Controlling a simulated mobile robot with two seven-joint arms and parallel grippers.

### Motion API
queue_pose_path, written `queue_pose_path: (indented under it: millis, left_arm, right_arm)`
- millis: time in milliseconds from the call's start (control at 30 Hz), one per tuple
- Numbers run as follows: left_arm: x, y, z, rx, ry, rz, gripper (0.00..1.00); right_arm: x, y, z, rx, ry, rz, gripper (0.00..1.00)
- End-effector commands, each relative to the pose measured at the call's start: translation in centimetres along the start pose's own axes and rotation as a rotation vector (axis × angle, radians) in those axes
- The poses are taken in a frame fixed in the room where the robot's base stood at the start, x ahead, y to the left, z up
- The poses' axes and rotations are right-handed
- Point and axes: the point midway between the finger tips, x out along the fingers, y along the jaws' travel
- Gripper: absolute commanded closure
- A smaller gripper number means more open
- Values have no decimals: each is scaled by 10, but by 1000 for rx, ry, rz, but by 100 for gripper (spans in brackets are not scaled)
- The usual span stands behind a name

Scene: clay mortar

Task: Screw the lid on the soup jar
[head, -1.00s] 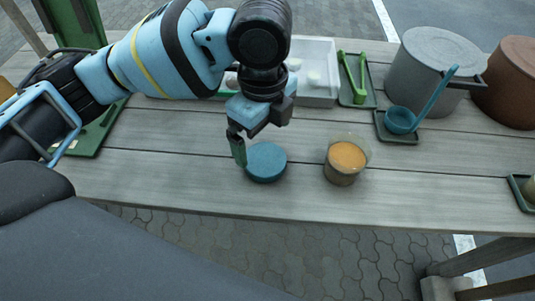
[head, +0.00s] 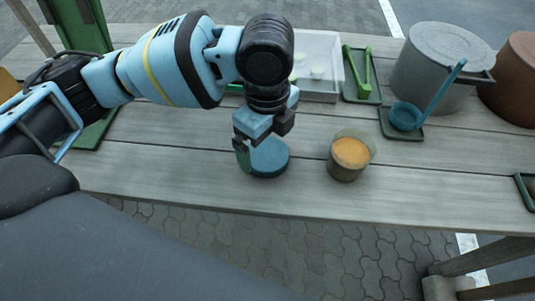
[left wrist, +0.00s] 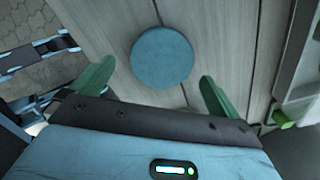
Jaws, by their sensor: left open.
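The blue round lid (head: 270,158) lies flat on the wooden table near its front edge. It also shows whole in the left wrist view (left wrist: 162,57), ahead of the fingertips and centred between them. The soup jar (head: 346,169), clear and filled with orange soup, stands upright and uncovered to the right of the lid. My left gripper (head: 256,158) is open and empty, right at the lid in the head view; its green fingers (left wrist: 154,84) are spread apart in the left wrist view. I cannot tell whether a finger touches the lid. My right gripper is not in view.
Behind stand a white tray (head: 334,70) with small pale items, green tongs on a dark tray (head: 374,93), and a grey pot (head: 425,75). A blue ladle (head: 405,116) rests right of the jar. A brown pot (head: 515,90) stands far right. Table around the jar is clear.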

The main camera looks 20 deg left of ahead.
Motion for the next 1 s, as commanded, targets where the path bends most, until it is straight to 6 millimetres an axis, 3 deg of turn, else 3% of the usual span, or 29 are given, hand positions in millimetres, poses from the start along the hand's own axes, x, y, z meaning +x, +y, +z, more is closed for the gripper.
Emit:
queue_pose_path:
  millis: [200,600,900,1000]
  left_arm:
    - [32,-2,2,-1,-2,2,0]
    - [34,-2,2,0,-2,-1,1]
    - [34,-2,1,0,-2,0,41]
    - [34,-2,1,0,-2,-1,43]
  right_arm:
    - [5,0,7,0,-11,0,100]
    - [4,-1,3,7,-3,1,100]
    - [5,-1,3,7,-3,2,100]
    - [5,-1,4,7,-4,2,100]
